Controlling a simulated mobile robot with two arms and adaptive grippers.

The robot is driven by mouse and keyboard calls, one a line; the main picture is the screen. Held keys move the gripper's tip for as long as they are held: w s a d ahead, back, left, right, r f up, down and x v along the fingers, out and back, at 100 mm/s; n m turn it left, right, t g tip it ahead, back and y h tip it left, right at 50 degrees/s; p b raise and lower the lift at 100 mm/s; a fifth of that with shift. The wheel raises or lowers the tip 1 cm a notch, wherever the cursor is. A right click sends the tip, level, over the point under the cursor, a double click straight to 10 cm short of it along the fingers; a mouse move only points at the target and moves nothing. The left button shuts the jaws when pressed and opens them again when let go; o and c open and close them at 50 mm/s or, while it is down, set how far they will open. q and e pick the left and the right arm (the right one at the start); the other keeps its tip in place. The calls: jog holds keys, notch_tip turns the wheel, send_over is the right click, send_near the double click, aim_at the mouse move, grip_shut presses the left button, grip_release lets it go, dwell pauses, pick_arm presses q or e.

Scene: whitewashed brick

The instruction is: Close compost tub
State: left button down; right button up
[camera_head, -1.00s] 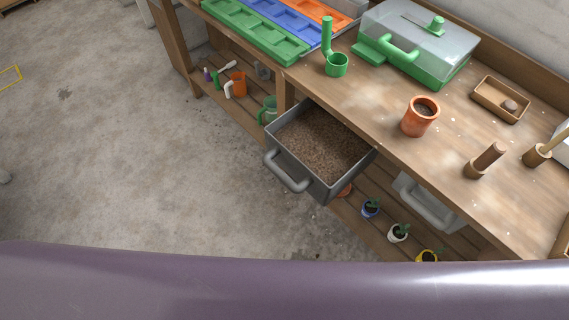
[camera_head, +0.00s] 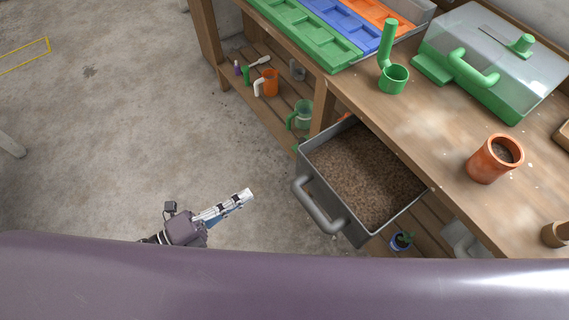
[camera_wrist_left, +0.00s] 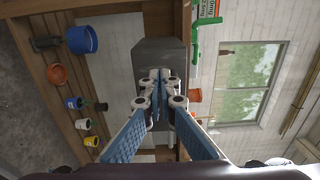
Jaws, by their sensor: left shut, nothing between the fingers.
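The compost tub (camera_head: 321,188) is a grey drawer-like bin full of brown compost, pulled out from under the bench top. Its grey bar handle (camera_head: 318,207) faces the floor side. My left gripper (camera_head: 249,195) is shut and empty, to the left of the handle and apart from it in the head view. In the left wrist view, the shut fingertips (camera_wrist_left: 161,76) point toward the grey tub (camera_wrist_left: 160,49), which they partly cover. The handle cannot be made out there. My right gripper is not in view.
The wooden bench (camera_head: 420,140) carries seed trays (camera_head: 310,40), a green scoop-like holder (camera_head: 393,80), a clear-lidded green box (camera_head: 490,75) and a terracotta pot (camera_head: 494,158). The concrete floor left of the tub is clear.

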aim_at(298, 164)
pick_arm(q)
jog(key=p+x, duration=0.2)
jog(key=x, duration=1)
jog(key=shift+w+d+r+p, duration=0.1)
jog(key=shift+w+p, duration=0.05)
jog(key=shift+p, duration=0.25)
jog(key=shift+w+d, duration=0.3)
jog(key=shift+d, duration=0.15)
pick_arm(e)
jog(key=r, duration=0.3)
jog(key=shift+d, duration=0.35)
